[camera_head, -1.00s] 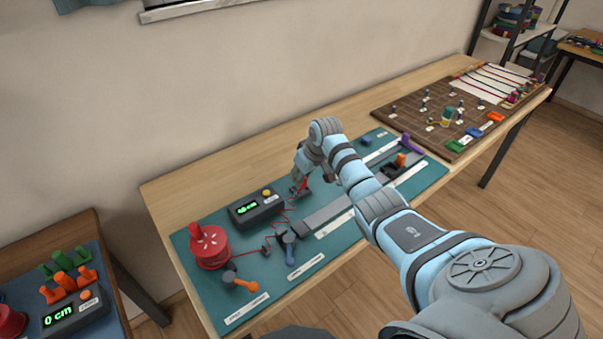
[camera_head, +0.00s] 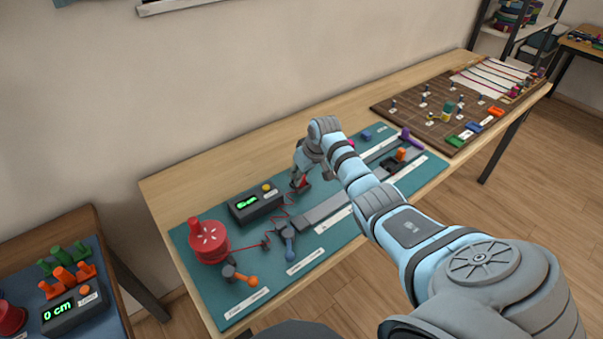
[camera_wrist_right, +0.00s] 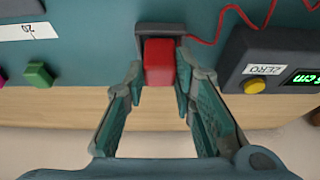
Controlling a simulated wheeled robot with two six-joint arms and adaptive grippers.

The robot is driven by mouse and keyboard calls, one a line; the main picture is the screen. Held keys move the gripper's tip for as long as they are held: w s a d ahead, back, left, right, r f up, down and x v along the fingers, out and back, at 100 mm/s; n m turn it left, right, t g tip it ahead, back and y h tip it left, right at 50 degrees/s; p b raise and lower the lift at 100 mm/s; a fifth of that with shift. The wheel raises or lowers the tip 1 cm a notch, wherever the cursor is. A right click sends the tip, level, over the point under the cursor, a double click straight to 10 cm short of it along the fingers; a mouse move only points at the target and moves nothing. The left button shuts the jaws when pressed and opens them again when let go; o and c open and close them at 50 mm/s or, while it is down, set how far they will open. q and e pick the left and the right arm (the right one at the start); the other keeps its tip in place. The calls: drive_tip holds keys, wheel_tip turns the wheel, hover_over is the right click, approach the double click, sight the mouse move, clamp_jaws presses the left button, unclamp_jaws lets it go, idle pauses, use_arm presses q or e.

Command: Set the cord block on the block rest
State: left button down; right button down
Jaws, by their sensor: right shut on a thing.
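The red cord block (camera_wrist_right: 159,62) is between the fingers of my right gripper (camera_wrist_right: 160,82) in the wrist view. It also shows small in the head view (camera_head: 305,182). My right gripper (camera_head: 301,181) is shut on it, low at the back of the teal mat. A dark grey block rest (camera_wrist_right: 150,28) shows behind and beside the block. Whether the block is fully seated in it cannot be told. A thin red cord (camera_wrist_right: 215,27) runs from there past the meter. My left gripper is not in view.
A meter with a yellow button (camera_head: 256,206) stands close to the gripper. A red spool (camera_head: 208,243) is at the mat's left. A grey rail (camera_head: 326,207) lies in front. A green block (camera_wrist_right: 38,74) stands aside. Bare table (camera_head: 230,157) lies behind the mat.

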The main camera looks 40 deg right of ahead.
drive_tip(key=shift+f, duration=0.1)
drive_tip(key=shift+f, duration=0.3)
drive_tip(key=c, duration=1.2)
unclamp_jaws()
drive_tip(key=shift+c, duration=0.2)
wheel_tip(320, 180, up, 8)
drive_tip(key=p, duration=0.8)
drive_tip(key=shift+r+p, duration=0.15)
drive_tip(key=shift+p, duration=0.25)
drive_tip(key=shift+f, duration=0.2)
